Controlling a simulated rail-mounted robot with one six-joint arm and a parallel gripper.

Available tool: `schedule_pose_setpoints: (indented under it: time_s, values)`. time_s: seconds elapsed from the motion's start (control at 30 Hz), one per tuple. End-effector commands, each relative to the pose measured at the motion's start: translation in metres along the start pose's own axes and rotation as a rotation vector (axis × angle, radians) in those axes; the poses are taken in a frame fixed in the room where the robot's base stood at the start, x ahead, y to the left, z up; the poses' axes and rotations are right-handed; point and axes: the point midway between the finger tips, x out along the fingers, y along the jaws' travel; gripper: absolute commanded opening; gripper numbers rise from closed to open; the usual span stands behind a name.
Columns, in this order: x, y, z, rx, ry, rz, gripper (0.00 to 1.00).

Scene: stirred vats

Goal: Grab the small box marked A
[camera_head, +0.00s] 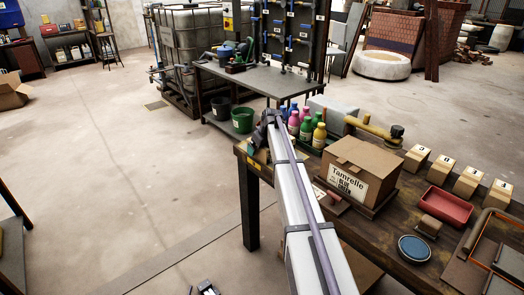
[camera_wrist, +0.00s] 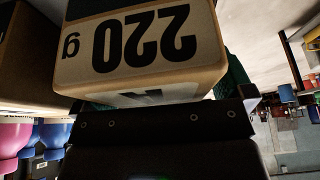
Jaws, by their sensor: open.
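A small tan box (camera_wrist: 140,70) fills the upper middle of the camera_wrist view, very close. It appears upside down, with "220 g" printed on one face. A white label with a dark, cut-off mark shows on its lower face; I cannot read the letter for sure. My gripper (camera_wrist: 165,103) is open, its dark body just below the box in the picture. I cannot tell whether it touches the box. In the camera_head view my gripper (camera_head: 263,133) is at the far left corner of the workbench, and my arm hides what is there.
The workbench (camera_head: 392,232) carries a large carton labelled Tamrelle (camera_head: 360,172), coloured bottles (camera_head: 306,128), several small labelled boxes (camera_head: 468,181), a red tray (camera_head: 444,206) and a blue dish (camera_head: 414,247). A green bucket (camera_head: 242,120) stands beyond.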

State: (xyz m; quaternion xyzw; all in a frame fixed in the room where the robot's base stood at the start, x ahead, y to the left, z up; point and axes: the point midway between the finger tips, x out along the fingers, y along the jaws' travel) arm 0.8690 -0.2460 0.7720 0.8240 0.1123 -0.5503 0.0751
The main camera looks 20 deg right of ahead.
Motion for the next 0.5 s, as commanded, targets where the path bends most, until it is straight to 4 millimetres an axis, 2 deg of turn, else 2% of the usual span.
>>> schedule_pose_setpoints:
  time_s: [0.1, 0.5]
  values:
    - [-0.0002, 0.0000, 0.0000, 0.000, 0.000, 0.000, 0.97]
    - [-0.0001, 0.0000, 0.0000, 0.000, 0.000, 0.000, 0.59]
